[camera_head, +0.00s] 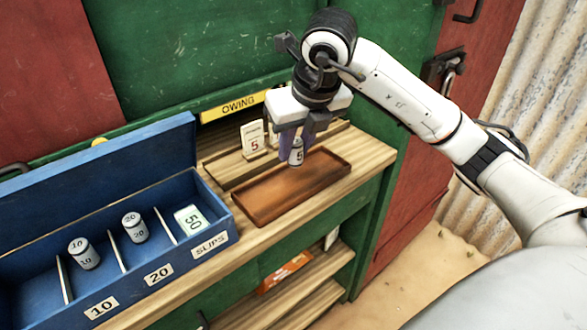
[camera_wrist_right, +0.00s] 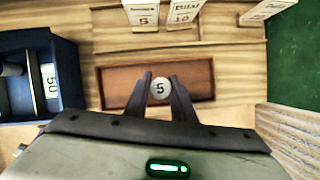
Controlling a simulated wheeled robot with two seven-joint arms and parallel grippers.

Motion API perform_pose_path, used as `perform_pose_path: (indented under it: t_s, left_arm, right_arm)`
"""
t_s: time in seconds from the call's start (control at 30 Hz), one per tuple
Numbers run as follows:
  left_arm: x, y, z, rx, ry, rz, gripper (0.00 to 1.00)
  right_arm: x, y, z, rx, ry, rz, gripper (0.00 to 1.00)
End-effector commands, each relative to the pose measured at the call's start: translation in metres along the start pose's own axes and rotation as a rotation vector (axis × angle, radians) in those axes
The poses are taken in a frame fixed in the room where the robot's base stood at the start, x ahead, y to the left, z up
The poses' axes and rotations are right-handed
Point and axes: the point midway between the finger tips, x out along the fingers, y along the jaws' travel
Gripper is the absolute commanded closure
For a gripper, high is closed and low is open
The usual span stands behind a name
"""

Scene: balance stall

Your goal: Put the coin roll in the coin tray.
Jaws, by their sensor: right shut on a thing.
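The coin roll (camera_head: 297,157) is a small white cylinder marked 5. It is between the fingers of my right gripper (camera_head: 296,146), which is shut on it. It also shows in the right wrist view (camera_wrist_right: 160,88), its round end marked 5 between the two fingertips. The coin tray (camera_head: 262,205) is a shallow reddish-brown wooden tray on the counter. The roll is over the tray's back part in the head view; I cannot tell whether it touches the tray floor. The tray also shows in the right wrist view (camera_wrist_right: 118,87). My left gripper is not in view.
A blue cash box (camera_head: 219,213) stands open at left, with rolls marked 10 (camera_head: 84,254) and 20 (camera_head: 134,228) and a slip marked 50 (camera_head: 190,220). Price cards (camera_head: 253,139) stand behind the tray under the OWING sign (camera_head: 238,105).

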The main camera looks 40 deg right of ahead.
Motion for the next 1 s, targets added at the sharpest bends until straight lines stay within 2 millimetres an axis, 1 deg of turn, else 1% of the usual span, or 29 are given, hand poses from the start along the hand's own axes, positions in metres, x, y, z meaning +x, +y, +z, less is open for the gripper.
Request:
perform_pose_path:
  t_s: [0.03,0.23,0.43,0.77,0.8,0.87,0.9,1.0]
  left_arm:
    - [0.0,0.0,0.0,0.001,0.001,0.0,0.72]
    - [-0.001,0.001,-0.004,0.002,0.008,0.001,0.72]
    - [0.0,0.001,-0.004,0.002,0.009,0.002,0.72]
    - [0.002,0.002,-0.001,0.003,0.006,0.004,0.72]
    - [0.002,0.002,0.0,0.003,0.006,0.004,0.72]
    - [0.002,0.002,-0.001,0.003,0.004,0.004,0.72]
    - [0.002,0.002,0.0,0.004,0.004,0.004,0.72]
    - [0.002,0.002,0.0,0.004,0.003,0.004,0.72]
  right_arm:
    - [0.006,-0.001,-0.003,0.0,0.0,-0.001,1.0]
    - [0.02,0.0,-0.008,-0.002,-0.001,0.0,1.0]
    - [0.045,0.0,-0.019,-0.003,0.0,0.0,1.0]
    - [0.049,0.0,-0.02,-0.003,-0.003,0.002,1.0]
    - [0.05,0.0,-0.021,-0.003,-0.002,0.001,0.76]
    - [0.049,0.0,-0.02,-0.003,-0.002,0.001,0.66]
    - [0.049,0.0,-0.02,-0.003,-0.001,0.001,0.59]
    - [0.049,0.0,-0.02,-0.003,-0.001,0.001,0.59]
